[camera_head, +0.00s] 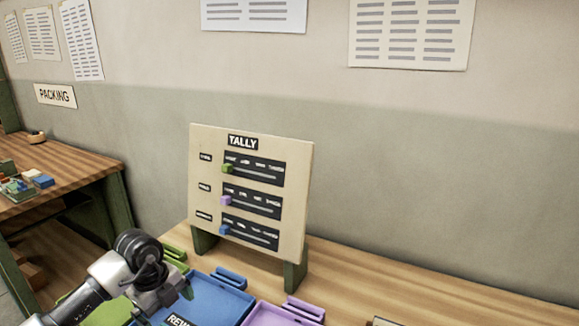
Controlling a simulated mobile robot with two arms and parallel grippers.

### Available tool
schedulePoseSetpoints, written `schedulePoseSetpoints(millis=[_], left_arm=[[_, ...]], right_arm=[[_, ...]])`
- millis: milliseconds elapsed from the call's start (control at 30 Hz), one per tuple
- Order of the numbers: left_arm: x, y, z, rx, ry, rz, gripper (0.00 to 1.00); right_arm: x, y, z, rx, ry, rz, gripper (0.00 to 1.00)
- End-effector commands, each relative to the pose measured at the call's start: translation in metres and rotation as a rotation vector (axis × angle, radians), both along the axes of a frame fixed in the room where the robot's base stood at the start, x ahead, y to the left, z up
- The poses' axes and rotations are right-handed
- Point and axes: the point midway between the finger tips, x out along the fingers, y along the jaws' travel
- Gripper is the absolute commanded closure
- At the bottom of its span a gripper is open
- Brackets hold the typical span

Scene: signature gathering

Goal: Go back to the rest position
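My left arm comes in from the lower left, and my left gripper (172,296) hangs over the blue tray (232,300) and the green tray (112,313). Its fingers are small and dark here, and I cannot tell whether they are open or whether they hold anything. My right gripper is not in view. The tally board (250,190) stands on the wooden table behind the trays. It has three slider rows, with a green slider (227,169), a purple slider (226,200) and a blue slider (225,229), each near the left end of its row.
A purple tray (285,315) is right of the blue one. The table (400,285) is mostly bare at the right, except a small object (383,321) at the bottom edge. A packing table (75,172) with small coloured items stands at the left. The wall with posted sheets is behind.

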Motion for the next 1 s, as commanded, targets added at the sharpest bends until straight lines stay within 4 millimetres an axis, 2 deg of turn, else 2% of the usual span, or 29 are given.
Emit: schedulePoseSetpoints(millis=[133, 200, 300, 400, 500, 633, 800, 900, 1000], left_arm=[[-0.007, -0.073, -0.012, -0.298, -0.114, -0.162, 0.01], [-0.012, -0.109, -0.009, -0.466, -0.190, -0.222, 0.01], [-0.020, -0.154, 0.004, -0.699, -0.308, -0.267, 0.01], [-0.029, -0.187, 0.025, -0.920, -0.434, -0.260, 0.01], [-0.035, -0.207, 0.049, -1.120, -0.564, -0.199, 0.01], [-0.038, -0.214, 0.080, -1.332, -0.733, -0.043, 0.01], [-0.036, -0.195, 0.104, -1.501, -0.922, 0.281, 0.01], [-0.035, -0.174, 0.106, -1.530, -1.002, 0.517, 0.01], [-0.037, -0.149, 0.096, -1.504, -1.048, 0.771, 0.01]], right_arm=[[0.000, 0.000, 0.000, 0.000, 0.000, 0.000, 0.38], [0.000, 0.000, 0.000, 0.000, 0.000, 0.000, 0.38], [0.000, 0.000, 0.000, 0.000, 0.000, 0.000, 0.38], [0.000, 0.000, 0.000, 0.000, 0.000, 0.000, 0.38], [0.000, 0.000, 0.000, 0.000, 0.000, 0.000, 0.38], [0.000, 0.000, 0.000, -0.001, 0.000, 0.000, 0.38], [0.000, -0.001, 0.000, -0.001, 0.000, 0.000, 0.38], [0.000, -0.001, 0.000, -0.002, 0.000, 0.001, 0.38], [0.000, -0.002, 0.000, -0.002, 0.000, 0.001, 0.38]])
